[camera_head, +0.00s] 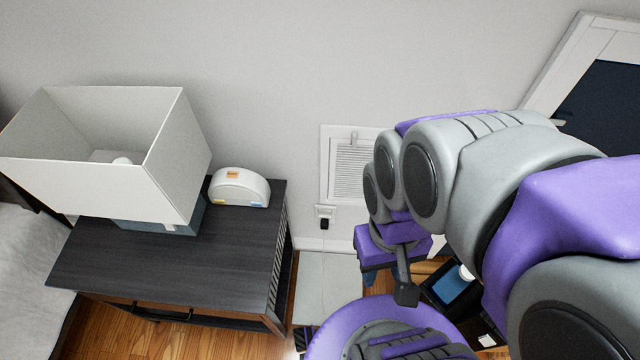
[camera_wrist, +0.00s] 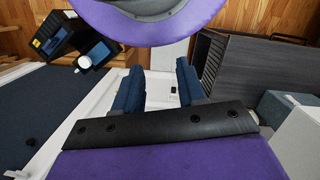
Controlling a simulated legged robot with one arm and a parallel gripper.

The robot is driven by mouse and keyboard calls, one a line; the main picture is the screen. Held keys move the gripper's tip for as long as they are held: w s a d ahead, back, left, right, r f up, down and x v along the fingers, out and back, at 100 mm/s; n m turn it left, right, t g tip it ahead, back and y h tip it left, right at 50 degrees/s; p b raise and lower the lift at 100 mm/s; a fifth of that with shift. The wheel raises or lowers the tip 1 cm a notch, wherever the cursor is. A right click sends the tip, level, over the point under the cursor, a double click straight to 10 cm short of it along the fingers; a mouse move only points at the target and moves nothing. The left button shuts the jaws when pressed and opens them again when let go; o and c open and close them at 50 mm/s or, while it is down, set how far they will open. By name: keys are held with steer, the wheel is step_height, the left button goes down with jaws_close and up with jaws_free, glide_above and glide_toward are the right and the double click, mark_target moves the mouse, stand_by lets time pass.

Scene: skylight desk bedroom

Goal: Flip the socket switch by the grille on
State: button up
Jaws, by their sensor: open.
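The white wall socket (camera_head: 325,211) sits low on the wall, just under the left side of the white grille (camera_head: 350,170). A black plug (camera_head: 324,224) is in it, with a thin cord running down. The switch itself is too small to make out. My gripper (camera_head: 386,278) is to the right of and below the socket in the head view, apart from it. In the wrist view my gripper (camera_wrist: 158,68) shows two dark blue fingers spread apart with nothing between them. A pale surface with small dark marks shows behind them; I cannot tell whether it is the socket.
A dark nightstand (camera_head: 170,255) stands at the left, with a square-shaded lamp (camera_head: 110,150) and a white rounded device (camera_head: 239,187) on it. Dark boxes (camera_head: 450,290) lie on the floor at the right. A white-framed dark panel (camera_head: 600,105) leans at the right.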

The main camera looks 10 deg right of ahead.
steer(key=shift+w+f, duration=0.1)
steer(key=shift+w, duration=0.3)
steer(key=c, duration=0.3)
steer(key=w+f, duration=0.1)
steer(key=w, duration=0.2)
steer(key=w+f+n, duration=0.1)
steer(key=w, duration=0.2)
steer(key=w+f+n+t, duration=0.1)
steer(key=w, duration=0.3)
steer(key=shift+d+f+p, duration=0.1)
steer(key=shift+d+p, duration=0.05)
steer(key=shift+p, duration=0.2)
jaws_close()
steer(key=w+a+f+n+t+y+p, duration=0.1)
steer(key=w+f+n+t+p, duration=0.35)
steer(key=w+f, duration=1.7)
steer(key=w+f+n+t+y+b, duration=0.15)
steer(key=w+f+n, duration=0.3)
steer(key=f, duration=0.85)
steer(key=s+d+f+t, duration=0.1)
steer(key=s+f, duration=0.1)
steer(key=f, duration=0.5)
steer(key=s+d+f+n, duration=0.1)
steer(key=s+d+f, duration=0.1)
steer(key=f, duration=0.6)
steer(key=shift+s+t+p, duration=0.3)
steer(key=shift+t+p, duration=0.1)
steer(key=shift+f, duration=0.1)
